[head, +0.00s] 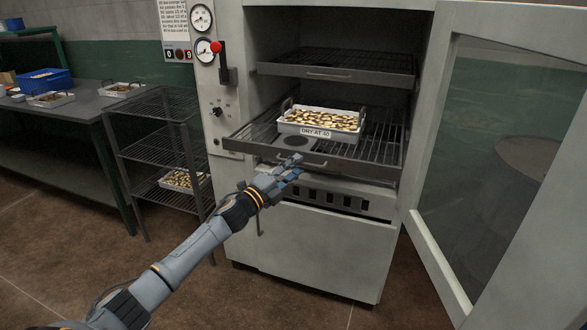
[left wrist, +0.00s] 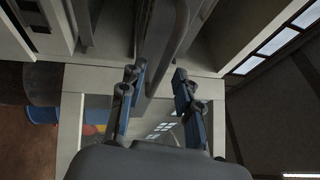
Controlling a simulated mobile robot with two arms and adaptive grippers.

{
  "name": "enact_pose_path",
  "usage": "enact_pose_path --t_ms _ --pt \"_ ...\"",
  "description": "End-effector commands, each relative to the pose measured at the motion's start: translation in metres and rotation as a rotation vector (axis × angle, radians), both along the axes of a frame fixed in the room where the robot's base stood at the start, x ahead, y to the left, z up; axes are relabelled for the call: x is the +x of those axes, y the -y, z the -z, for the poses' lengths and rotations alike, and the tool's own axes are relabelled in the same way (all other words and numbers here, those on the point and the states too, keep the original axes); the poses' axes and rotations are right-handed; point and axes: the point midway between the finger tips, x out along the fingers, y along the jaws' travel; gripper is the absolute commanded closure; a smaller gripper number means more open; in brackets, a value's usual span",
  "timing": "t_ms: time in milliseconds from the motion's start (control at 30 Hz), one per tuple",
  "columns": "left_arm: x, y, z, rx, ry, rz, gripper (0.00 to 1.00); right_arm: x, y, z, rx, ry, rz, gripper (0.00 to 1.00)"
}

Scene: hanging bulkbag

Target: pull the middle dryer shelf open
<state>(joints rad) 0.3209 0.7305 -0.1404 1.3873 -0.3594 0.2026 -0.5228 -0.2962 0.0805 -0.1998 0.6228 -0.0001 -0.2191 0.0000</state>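The middle dryer shelf (head: 372,152) is a wire rack with a dark metal front, and it sticks out of the open dryer. A grey tray (head: 316,127) of sliced pieces, labelled "DRY AT 40", stands on it. My left gripper (head: 295,163) is at the shelf's front handle (head: 318,164), near its left part. In the left wrist view the gripper's blue-padded fingers (left wrist: 158,92) stand apart, with a curved grey bar (left wrist: 178,45), seemingly the handle, reaching between them. Contact cannot be made out. My right gripper is not in view.
An upper shelf (head: 335,67) sits above, inside the dryer (head: 315,240). The open dryer door (head: 430,250) stands on the right. A wire rack (head: 150,152) is close on the left, beside a table (head: 75,112) with trays and a blue bin (head: 43,81).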

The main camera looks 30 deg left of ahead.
Motion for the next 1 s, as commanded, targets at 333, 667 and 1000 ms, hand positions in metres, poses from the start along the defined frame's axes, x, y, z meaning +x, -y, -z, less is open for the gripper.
enact_pose_path --t_ms 333,667,1000 --pt "-0.02 -0.003 0.006 -0.001 -0.003 0.0 0.67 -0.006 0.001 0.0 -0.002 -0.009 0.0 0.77" --pt "-0.081 -0.013 0.017 0.0 -0.004 0.0 0.67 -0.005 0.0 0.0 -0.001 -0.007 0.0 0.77" --pt "-0.115 -0.019 0.022 0.0 0.0 0.0 0.67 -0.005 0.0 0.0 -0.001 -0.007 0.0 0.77"
